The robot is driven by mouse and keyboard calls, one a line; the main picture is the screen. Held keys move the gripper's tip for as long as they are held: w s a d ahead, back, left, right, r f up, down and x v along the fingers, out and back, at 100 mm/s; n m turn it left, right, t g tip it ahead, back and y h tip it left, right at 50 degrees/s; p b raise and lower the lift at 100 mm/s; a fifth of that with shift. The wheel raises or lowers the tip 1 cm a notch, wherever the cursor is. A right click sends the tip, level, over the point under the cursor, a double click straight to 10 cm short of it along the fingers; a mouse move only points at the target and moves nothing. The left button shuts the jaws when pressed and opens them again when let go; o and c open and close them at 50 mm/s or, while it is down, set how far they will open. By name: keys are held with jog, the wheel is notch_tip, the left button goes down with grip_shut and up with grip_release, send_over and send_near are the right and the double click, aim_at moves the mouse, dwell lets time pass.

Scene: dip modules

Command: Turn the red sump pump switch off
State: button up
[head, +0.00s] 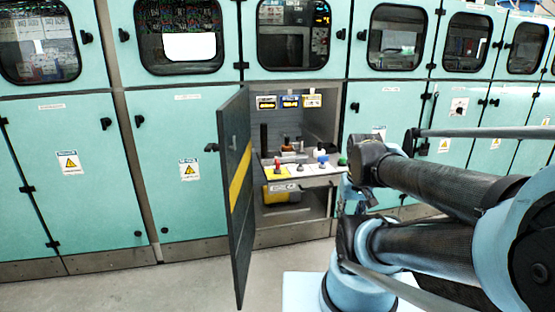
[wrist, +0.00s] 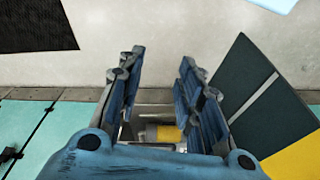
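A small red switch (head: 277,166) stands on a yellow patch at the left of a white panel (head: 310,170) inside an open cabinet in the head view. It is too small there to tell its position, and I cannot make it out in the wrist view. My gripper (wrist: 160,62) is open and empty in the wrist view, its two blue-black fingers apart. It is outside the cabinet, apart from the switch. I cannot pick out its fingertips in the head view, where my arm fills the right side.
The dark cabinet door (head: 236,195), with a yellow stripe, stands swung open left of the panel. It also shows at the right in the wrist view (wrist: 245,85). Blue (head: 322,159) and green (head: 342,160) controls stand on the panel. A yellow object (head: 282,193) is below. Closed cabinets flank the opening.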

jog(key=shift+o, duration=1)
jog(key=shift+w, duration=0.1)
jog(key=o, duration=0.6)
jog(key=shift+s+r, duration=0.25)
jog(key=shift+r, duration=0.5)
notch_tip(320, 180, up, 17)
jog(key=n+g, duration=0.2)
jog(key=n, duration=1.9)
send_over(277, 160)
notch_tip(277, 160, down, 17)
jog(key=shift+s+f, duration=0.15)
jog(key=c, duration=1)
